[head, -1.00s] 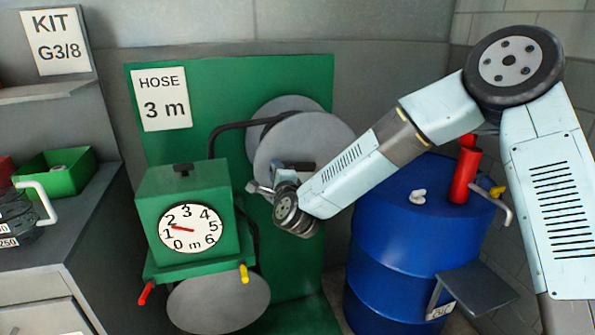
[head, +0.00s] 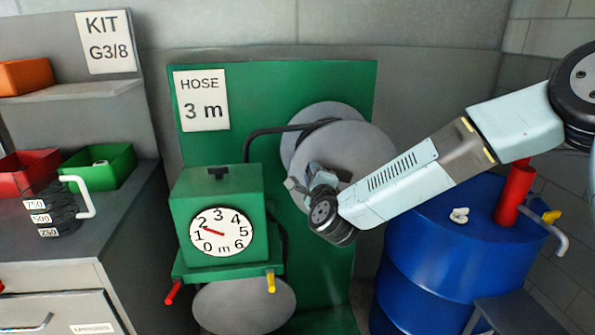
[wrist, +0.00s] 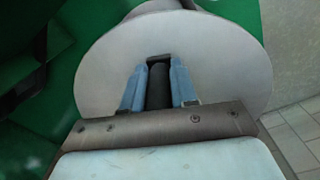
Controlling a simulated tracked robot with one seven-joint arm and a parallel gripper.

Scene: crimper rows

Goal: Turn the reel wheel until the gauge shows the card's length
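The reel wheel (head: 367,150) is a large grey disc on the green panel; it also fills much of the wrist view (wrist: 220,70). Its dark handle (wrist: 158,88) stands between the two blue fingers of my gripper (wrist: 158,80), which close against both sides. In the head view my gripper (head: 312,178) is at the wheel's lower left, and the wrist partly hides it. The white round gauge (head: 221,243) on the green box reads 0 to 6 m; its red needle points between 1 and 2. The hose card (head: 201,100) reads "HOSE 3 m".
A blue drum (head: 420,260) with a red cylinder (head: 514,190) stands right, beneath my arm. A grey bench (head: 110,215) at left holds red and green bins and a black stack labelled 750, 500, 250. A red and a yellow lever stick out below the gauge box (head: 215,190).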

